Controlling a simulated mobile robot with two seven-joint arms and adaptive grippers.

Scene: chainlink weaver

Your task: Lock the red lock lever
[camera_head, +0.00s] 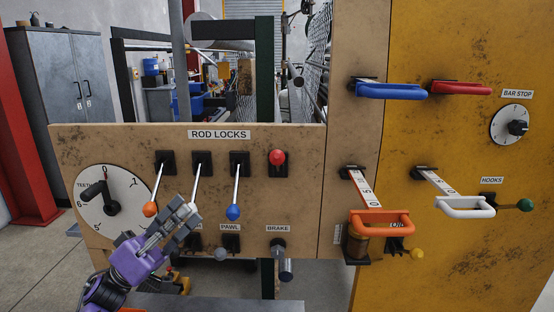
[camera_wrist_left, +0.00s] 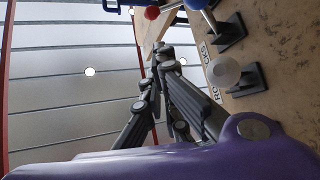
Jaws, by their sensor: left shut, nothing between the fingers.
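The red lock lever's knob (camera_head: 277,157) is at the right of the rod locks row in the head view. It points out toward me from its dark mount, unlike the other levers, which slant down. It also shows at the top of the left wrist view (camera_wrist_left: 152,12). My left gripper (camera_head: 184,209) is shut and empty, in front of the lower end of the second lever, left of the red knob and below it. The gripper's closed fingers also show in the left wrist view (camera_wrist_left: 163,58). My right gripper is not in view.
An orange-knobbed lever (camera_head: 150,209) and a blue-knobbed lever (camera_head: 233,212) flank the gripper. A white knob (camera_wrist_left: 222,72) is close beside the fingers in the wrist view. The brake handle (camera_head: 285,268) sticks out below. An orange handle (camera_head: 380,222) projects at right.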

